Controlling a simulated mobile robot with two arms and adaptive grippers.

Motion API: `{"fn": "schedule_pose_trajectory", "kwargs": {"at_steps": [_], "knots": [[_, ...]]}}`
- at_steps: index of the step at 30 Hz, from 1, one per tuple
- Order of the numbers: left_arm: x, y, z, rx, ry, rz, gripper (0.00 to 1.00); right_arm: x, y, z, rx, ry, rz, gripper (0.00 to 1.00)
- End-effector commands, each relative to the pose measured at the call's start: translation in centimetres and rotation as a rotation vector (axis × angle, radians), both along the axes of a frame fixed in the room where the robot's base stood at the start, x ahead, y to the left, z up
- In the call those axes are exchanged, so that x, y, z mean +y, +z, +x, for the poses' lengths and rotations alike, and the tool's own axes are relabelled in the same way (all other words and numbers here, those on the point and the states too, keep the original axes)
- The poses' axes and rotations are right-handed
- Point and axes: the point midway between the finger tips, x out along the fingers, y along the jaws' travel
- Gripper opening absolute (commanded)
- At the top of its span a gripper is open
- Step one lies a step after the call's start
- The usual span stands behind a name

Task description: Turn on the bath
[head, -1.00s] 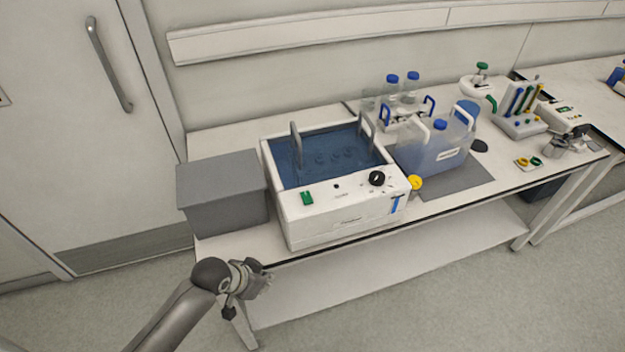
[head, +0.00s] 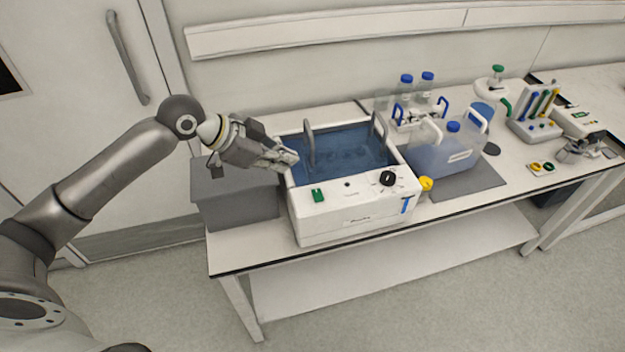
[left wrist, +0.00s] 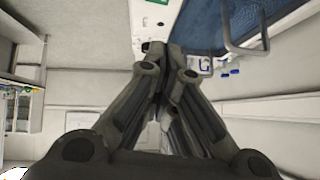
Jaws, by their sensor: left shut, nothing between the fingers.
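The bath is a white box (head: 350,222) with blue water (head: 350,150) and two grey handles, standing on the bench. Its front panel carries a green switch (head: 318,195) at the left and a black knob (head: 388,178) at the right. My left gripper (head: 294,161) is shut and empty, above the bath's left rim, behind and to the left of the green switch. My right gripper is not in view.
A grey box (head: 235,200) stands left of the bath, under my left gripper. The floor in front is clear.

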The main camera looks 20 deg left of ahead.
Motion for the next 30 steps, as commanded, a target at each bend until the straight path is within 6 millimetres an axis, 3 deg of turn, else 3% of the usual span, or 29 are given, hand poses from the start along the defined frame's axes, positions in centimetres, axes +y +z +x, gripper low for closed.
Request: {"fn": "schedule_pose_trajectory", "kwargs": {"at_steps": [16,30], "knots": [[-0.4,-0.3,0.7,-0.003,0.000,-0.007,0.00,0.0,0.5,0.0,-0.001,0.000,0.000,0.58],[-5.5,-6.7,5.1,0.000,0.001,-0.006,0.00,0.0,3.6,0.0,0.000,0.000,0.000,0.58]]}}
